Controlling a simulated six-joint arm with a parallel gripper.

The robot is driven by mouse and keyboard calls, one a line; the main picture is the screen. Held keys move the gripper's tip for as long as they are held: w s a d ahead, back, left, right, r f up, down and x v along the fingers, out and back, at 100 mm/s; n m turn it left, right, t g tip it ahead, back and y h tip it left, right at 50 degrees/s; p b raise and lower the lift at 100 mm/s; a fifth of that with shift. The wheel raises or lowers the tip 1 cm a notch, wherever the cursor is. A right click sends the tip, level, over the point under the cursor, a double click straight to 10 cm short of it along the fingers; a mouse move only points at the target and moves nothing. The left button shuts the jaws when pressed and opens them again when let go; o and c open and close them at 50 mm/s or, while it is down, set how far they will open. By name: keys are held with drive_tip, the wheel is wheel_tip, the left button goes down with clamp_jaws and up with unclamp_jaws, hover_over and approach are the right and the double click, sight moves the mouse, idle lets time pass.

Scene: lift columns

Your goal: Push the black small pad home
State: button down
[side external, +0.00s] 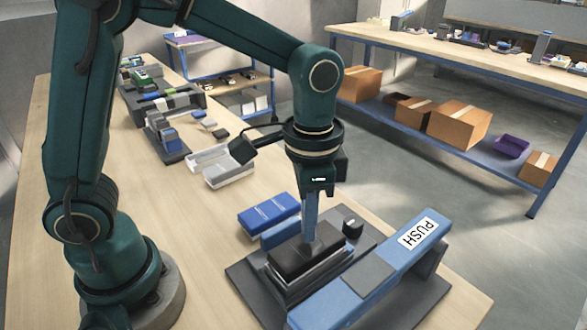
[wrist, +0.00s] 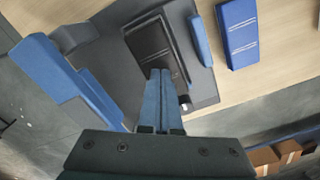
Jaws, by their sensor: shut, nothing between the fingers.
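The black small pad (side external: 290,260) is a flat dark block on top of a grey and white stack on a dark base plate (side external: 245,286). In the wrist view the pad (wrist: 148,42) lies just beyond the fingertips. My gripper (side external: 312,240) points down with its blue fingers closed together and empty. Its tips are at the pad's top, near the edge; I cannot tell whether they touch. In the wrist view my gripper (wrist: 160,72) overlaps the pad's near edge and hides part of it.
A blue bar (side external: 385,265) labelled PUSH stands right of the pad on the same plate. A small black knob (side external: 353,226) sits behind the pad. A blue box (side external: 268,213) lies on the table at left. An open grey case (side external: 220,166) is farther back.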

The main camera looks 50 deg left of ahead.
drive_tip(key=shift+f, duration=0.15)
drive_tip(key=shift+f, duration=0.6)
drive_tip(key=shift+f, duration=0.15)
idle(0.8)
wheel_tip(320, 180, up, 9)
drive_tip(key=shift+f, duration=0.2)
idle(0.6)
idle(0.3)
